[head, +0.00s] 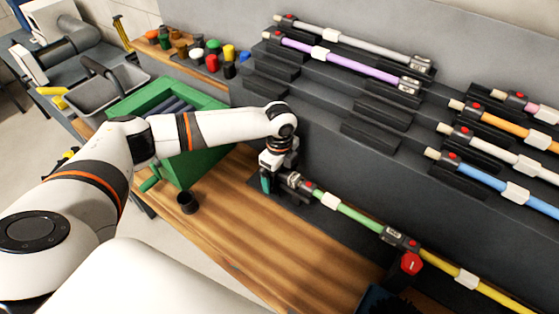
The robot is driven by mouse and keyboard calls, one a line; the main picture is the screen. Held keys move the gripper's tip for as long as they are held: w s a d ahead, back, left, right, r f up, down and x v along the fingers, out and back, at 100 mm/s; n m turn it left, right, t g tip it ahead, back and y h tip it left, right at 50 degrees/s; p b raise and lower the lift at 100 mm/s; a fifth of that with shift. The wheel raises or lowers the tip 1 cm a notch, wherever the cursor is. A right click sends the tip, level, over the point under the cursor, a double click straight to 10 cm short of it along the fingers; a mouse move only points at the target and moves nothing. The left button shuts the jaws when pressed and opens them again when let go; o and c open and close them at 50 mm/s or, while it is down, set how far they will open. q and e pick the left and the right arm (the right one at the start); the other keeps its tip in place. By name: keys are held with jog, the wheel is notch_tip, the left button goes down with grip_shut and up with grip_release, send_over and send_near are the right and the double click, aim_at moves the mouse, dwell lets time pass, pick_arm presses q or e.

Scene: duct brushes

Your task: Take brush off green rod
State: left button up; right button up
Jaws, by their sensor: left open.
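The green rod (358,218) lies slantwise along the front of the rack, with a white sleeve and a grey-and-red fitting near its left end. Its right end meets a dark coupling (400,240) that joins a yellow rod (490,290). My left gripper (272,182) points down at the left end of the green rod, with its jaws open. A small teal patch shows by its fingers. I cannot clearly make out a brush on the rod; the gripper covers that end. My right gripper is not in view.
A red knob (411,263) stands beside the coupling. A dark bristly thing (390,302) is at the bottom edge. More coloured rods rest on the stepped grey rack (375,135).

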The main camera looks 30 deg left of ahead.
pick_arm(q)
jog(key=shift+f, duration=0.35)
jog(key=c, duration=0.8)
jog(key=shift+o, duration=0.2)
jog(key=shift+w+a+p, duration=0.15)
jog(key=shift+w+a, duration=0.05)
jog(key=shift+a, duration=1)
jog(key=shift+w+a+p, duration=0.15)
jog(key=shift+w+a, duration=0.05)
jog(key=shift+a, duration=1)
jog(key=shift+r, duration=0.15)
notch_tip(320, 180, up, 8)
jog(key=a+p, duration=0.1)
jog(key=p, duration=0.7)
jog(key=shift+a, duration=0.3)
jog(key=shift+w, duration=0.1)
